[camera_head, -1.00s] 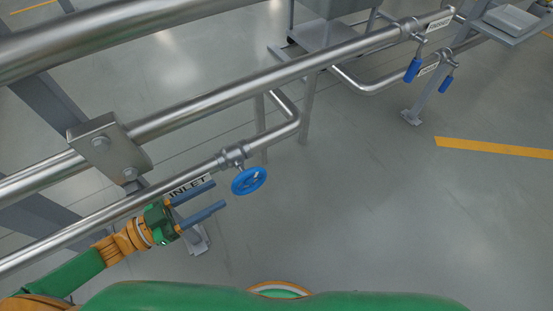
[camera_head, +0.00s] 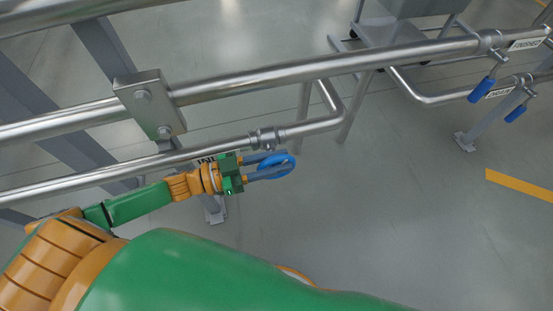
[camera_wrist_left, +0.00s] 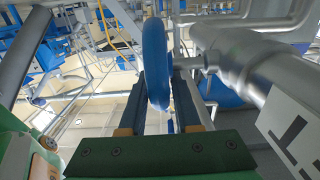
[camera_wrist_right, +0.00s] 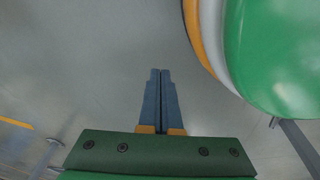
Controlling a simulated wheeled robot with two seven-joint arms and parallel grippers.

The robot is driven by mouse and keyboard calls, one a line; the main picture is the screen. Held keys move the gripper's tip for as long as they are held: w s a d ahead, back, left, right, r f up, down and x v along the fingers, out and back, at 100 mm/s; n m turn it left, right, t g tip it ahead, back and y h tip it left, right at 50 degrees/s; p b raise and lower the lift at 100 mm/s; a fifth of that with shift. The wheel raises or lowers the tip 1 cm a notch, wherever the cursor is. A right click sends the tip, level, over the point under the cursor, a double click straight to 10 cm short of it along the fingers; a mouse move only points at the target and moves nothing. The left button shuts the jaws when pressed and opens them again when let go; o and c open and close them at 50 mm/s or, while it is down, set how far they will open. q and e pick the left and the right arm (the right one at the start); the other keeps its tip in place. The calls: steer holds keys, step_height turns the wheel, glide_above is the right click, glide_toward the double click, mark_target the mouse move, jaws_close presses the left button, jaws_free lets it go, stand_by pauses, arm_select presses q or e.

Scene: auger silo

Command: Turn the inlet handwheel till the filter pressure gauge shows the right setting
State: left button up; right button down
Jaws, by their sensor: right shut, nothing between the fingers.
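The blue inlet handwheel (camera_head: 292,166) sits on a short stem below the lower silver pipe. My left gripper (camera_head: 283,164) is at the wheel, its two fingers apart with part of the wheel between them. In the left wrist view the wheel's rim (camera_wrist_left: 155,45) stands edge-on between the fingers, with a small gap visible, so the gripper looks open around it. The INLET label (camera_head: 206,160) is partly covered by my left gripper. My right gripper (camera_wrist_right: 160,72) is shut and empty, over bare floor. The filter pressure gauge is not visible in any view.
Silver pipes (camera_head: 330,66) run across above the handwheel, held by a bracket (camera_head: 150,103). Two blue-handled valves (camera_head: 482,90) with labels are at the upper right. A support post stands on a foot (camera_head: 215,211) below the pipe. The floor at lower right is clear.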

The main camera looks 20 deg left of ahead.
arm_select(q)
jaws_close()
